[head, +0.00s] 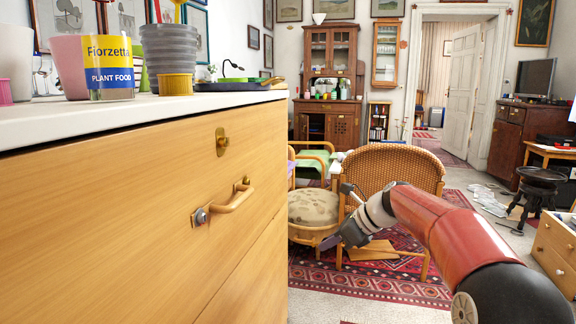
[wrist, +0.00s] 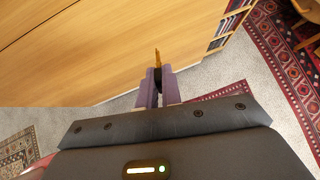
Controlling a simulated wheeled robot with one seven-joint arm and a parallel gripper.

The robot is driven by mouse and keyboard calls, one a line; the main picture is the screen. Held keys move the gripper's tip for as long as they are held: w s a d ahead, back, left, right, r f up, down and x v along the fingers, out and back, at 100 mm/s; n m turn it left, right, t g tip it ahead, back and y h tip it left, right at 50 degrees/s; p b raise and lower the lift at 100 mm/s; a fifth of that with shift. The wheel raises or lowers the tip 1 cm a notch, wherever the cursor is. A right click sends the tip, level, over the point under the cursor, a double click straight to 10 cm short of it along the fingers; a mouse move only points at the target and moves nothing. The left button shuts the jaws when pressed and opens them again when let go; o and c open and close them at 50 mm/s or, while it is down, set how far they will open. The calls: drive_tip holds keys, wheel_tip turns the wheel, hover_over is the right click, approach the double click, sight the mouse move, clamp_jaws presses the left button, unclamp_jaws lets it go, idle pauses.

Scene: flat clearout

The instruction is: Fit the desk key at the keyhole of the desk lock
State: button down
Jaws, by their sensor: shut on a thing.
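My gripper (head: 330,242) is out to the right of the wooden drawer front, in front of the wicker chair in the head view. In the wrist view its purple fingers (wrist: 157,92) are shut on the desk key (wrist: 157,58), which has a dark head and a thin brass-coloured shaft pointing away from me. The key is too small to make out in the head view. On the drawer front are a brass fitting (head: 222,142) and, lower, a round silver fitting (head: 201,216) at the handle's near end. I cannot tell which is the desk lock; no keyhole is clear.
The drawer front (head: 130,190) carries a wooden handle (head: 232,198). Pots and a yellow-blue plant food tin (head: 108,66) stand on its white top. A wicker chair (head: 400,170) stands behind my gripper. Open floor with a patterned rug (head: 385,285) lies to the right.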

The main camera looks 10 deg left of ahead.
drive_tip(key=s+a+r+y, duration=0.1)
drive_tip(key=s+a+r, duration=0.1)
drive_tip(key=s+r, duration=0.3)
drive_tip(key=s+a+r+n+g+y, duration=0.1)
drive_tip(key=s+r, duration=0.5)
drive_tip(key=r, duration=0.7)
drive_tip(key=s+a+r+n+y+b, duration=0.1)
drive_tip(key=s+a+r, duration=0.3)
drive_tip(key=r, duration=0.5)
drive_tip(key=shift+s+g+y, duration=0.3)
drive_tip(key=shift+s+y, duration=0.5)
drive_tip(key=shift+s, duration=0.25)
drive_tip(key=shift+r, duration=0.15)
drive_tip(key=shift+w+a+r+p, duration=0.1)
drive_tip(key=shift+a+p, duration=0.85)
drive_tip(key=shift+a, duration=0.25)
drive_tip(key=shift+w+a+p, duration=0.1)
drive_tip(key=shift+a+p, duration=0.8)
drive_tip(key=shift+a, duration=0.25)
drive_tip(key=shift+p, duration=0.7)
drive_tip(key=shift+w+a, duration=0.1)
drive_tip(key=shift+a, duration=0.9)
